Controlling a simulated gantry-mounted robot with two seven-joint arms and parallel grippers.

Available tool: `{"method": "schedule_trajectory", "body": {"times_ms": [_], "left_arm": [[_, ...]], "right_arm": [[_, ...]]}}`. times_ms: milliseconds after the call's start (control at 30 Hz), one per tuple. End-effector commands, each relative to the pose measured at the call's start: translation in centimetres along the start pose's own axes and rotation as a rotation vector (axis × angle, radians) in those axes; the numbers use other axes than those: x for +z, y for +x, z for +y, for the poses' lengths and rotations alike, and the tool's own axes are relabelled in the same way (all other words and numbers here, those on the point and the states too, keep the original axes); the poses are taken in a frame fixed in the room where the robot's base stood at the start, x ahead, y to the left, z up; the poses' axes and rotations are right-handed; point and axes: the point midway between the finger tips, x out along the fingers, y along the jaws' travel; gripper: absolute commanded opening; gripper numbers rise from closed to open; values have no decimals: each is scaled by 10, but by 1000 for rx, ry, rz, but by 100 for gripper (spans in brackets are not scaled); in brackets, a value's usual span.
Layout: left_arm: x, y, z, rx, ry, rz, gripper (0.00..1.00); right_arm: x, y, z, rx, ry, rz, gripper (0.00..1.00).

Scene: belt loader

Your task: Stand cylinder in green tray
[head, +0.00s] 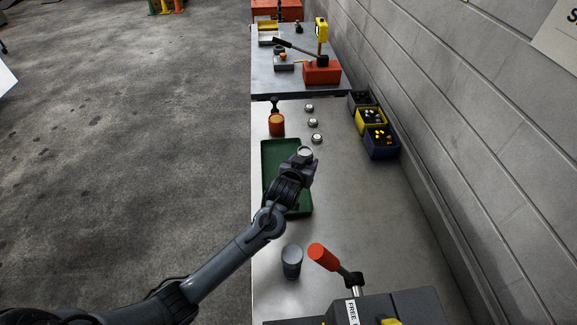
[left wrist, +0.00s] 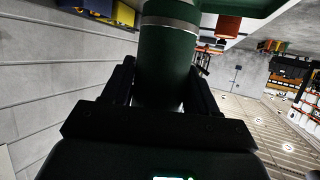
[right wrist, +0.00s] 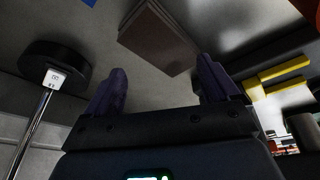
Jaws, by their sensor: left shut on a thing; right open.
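My left gripper (head: 304,163) is shut on a cylinder (head: 305,151), whose pale round top shows just past the fingers in the head view. In the left wrist view the cylinder (left wrist: 167,50) looks dark green with metallic bands, between the left fingers (left wrist: 160,78). In the head view it overlaps the right rim of the green tray (head: 267,160); whether it touches the tray is hard to tell. The arm hides part of the tray, and its visible floor is bare. My right gripper (right wrist: 163,85) is open and empty in the right wrist view.
A grey cup-like cylinder (head: 292,262) stands nearer on the table. A red-handled lever (head: 323,257) is beside it. An orange container (head: 276,125) stands beyond the tray. Small round pieces (head: 313,123) and bins (head: 381,142) lie toward the wall. Table right of the tray is clear.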

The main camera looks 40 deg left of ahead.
Motion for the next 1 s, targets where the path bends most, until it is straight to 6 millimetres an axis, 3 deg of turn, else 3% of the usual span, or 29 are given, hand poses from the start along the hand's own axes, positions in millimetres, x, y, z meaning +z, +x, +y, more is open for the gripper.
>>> {"method": "schedule_trajectory", "body": {"times_ms": [500, 833, 1000], "left_arm": [[28, 67, -74, -2, -2, 4, 0], [36, 82, -89, 0, -2, 5, 0], [52, 88, -89, 0, -1, 2, 0]], "right_arm": [[4, 2, -2, -7, 6, -7, 88], [2, 2, -3, -10, 10, -4, 88], [2, 3, -3, -10, 10, -3, 88]]}}
